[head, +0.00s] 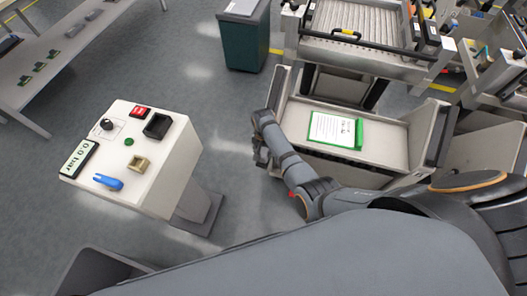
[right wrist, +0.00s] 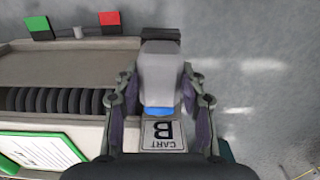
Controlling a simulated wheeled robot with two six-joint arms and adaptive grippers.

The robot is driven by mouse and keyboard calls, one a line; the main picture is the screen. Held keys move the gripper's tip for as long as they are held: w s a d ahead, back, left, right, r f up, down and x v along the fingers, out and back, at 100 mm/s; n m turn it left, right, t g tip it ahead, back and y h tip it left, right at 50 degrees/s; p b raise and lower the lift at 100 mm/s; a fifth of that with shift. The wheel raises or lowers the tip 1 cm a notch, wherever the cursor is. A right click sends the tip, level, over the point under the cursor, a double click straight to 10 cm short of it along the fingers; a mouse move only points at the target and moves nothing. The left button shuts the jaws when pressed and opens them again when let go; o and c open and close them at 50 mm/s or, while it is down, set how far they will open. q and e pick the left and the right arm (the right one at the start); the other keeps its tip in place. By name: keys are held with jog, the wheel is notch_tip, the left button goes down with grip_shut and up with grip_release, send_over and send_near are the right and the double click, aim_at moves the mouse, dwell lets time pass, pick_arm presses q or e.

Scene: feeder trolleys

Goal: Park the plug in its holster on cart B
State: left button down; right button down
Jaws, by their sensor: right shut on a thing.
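My right gripper (right wrist: 160,92) is shut on the plug (right wrist: 162,72), a grey block with a blue band, in the right wrist view. In the head view this gripper (head: 262,155) is at the left side of a pale cart (head: 284,88), and the plug cannot be made out. A plate reading "CART B" (right wrist: 163,135) shows below the plug in the right wrist view. A black part (right wrist: 160,33) lies at the plug's far end; I cannot tell whether it is the holster or whether they touch. My left gripper is not in view.
A clipboard with a green edge (head: 336,129) lies on the cart. Green (right wrist: 38,25) and red (right wrist: 110,18) tabs stand along the cart's edge. A control pedestal (head: 150,180) stands at left, reading 0.0 bar. A dark green bin (head: 243,45) is behind. Floor between pedestal and cart is clear.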

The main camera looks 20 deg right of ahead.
jog(key=shift+f, duration=0.3)
jog(key=c, duration=0.7)
grip_release()
notch_tip(320, 180, up, 8)
jog(key=shift+f, duration=0.25)
